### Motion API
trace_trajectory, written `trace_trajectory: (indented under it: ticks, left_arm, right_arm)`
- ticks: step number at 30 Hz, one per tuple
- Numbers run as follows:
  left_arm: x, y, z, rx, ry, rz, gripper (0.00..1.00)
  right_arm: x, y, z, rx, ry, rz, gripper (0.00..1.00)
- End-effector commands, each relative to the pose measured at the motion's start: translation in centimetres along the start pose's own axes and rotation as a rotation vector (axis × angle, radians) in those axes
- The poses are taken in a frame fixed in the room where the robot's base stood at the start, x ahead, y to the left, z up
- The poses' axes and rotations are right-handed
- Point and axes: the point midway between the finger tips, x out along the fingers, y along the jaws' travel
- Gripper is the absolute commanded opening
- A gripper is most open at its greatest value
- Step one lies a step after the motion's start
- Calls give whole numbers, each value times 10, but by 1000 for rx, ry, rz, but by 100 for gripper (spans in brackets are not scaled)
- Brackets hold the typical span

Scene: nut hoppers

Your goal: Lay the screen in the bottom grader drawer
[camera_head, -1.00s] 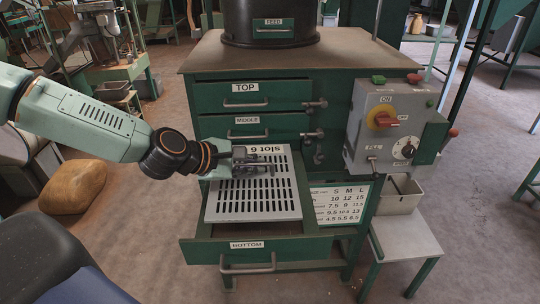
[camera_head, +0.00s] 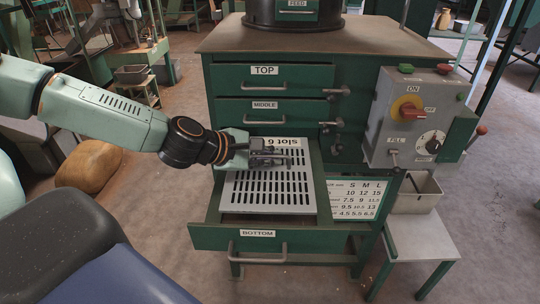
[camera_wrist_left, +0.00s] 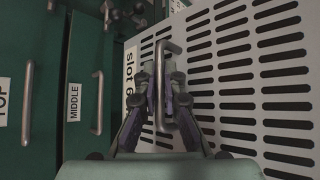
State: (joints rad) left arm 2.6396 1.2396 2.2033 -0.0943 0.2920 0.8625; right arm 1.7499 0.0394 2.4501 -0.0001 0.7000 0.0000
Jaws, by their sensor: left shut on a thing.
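The screen (camera_head: 268,190) is a grey slotted plate marked "slot 6", with a small metal handle at its far end. It lies level between the side walls of the bottom grader drawer (camera_head: 290,237), which is pulled out. I cannot tell whether it rests fully on the drawer's bottom. My left gripper (camera_head: 272,155) is shut on the screen's handle, near the cabinet face. In the left wrist view the gripper's fingers (camera_wrist_left: 160,95) close around the handle (camera_wrist_left: 170,75), with the slotted screen (camera_wrist_left: 235,75) beyond. My right gripper is not in view.
The top drawer (camera_head: 300,83) and middle drawer (camera_head: 255,112) are shut above, with latches on the right. A control box (camera_head: 415,115) with a red-yellow switch is on the cabinet's right side. A small grey stand (camera_head: 420,235) with a bin (camera_head: 415,195) stands right of the drawer.

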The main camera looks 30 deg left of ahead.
Motion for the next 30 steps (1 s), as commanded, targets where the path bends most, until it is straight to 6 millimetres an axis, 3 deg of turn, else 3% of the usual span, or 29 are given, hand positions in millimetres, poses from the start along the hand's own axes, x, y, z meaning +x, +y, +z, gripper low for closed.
trace_trajectory:
  ticks: [30]
  left_arm:
    - [34,-40,-30,2,2,1,0]
  right_arm:
    - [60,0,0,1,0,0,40]
